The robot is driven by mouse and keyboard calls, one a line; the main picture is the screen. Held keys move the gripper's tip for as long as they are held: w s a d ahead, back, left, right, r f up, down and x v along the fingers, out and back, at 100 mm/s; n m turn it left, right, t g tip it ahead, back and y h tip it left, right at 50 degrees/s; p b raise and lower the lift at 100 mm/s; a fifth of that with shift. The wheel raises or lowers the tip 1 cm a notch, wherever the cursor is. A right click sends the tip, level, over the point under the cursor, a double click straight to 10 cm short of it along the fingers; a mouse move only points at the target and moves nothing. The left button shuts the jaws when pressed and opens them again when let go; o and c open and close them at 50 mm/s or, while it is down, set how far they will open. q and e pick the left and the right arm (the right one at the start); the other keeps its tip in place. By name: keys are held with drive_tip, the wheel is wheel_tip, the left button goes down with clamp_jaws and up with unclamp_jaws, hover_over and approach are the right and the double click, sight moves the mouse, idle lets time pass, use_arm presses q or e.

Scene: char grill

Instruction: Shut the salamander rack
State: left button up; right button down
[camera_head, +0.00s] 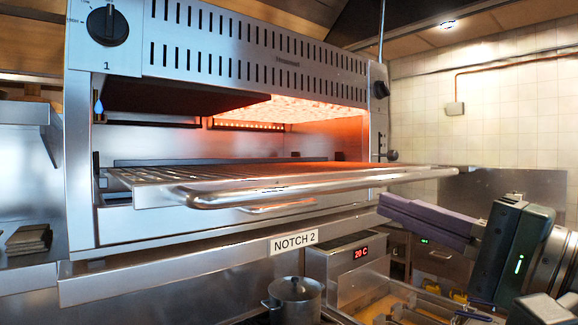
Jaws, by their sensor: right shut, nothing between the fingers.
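The salamander (240,45) is a steel box with an orange glowing heater inside. Its wire rack (200,174) is pulled out, with its front end sticking out past the housing. A thick chrome handle bar (300,188) runs along the rack's front edge. My right gripper (384,207) is at the right, with purple fingers shut and pointing left. The fingertips appear just below the right part of the handle in the picture; I cannot tell whether they touch it. Nothing is between the fingers. My left gripper is not in view.
A steel ledge labelled NOTCH 2 (294,242) runs below the salamander. A lidded pot (294,297) and a box with a red 20 C display (346,262) stand beneath it. A shelf with brown items (28,240) is at the left.

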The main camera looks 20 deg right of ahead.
sight(344, 189)
drive_tip(key=p+x, duration=0.1)
drive_tip(key=x, duration=0.3)
drive_tip(key=shift+w+r+p, duration=0.1)
drive_tip(key=shift+r+p, duration=0.05)
drive_tip(key=shift+p, duration=0.2)
drive_tip(key=shift+w+a, duration=0.25)
drive_tip(key=shift+w, duration=0.25)
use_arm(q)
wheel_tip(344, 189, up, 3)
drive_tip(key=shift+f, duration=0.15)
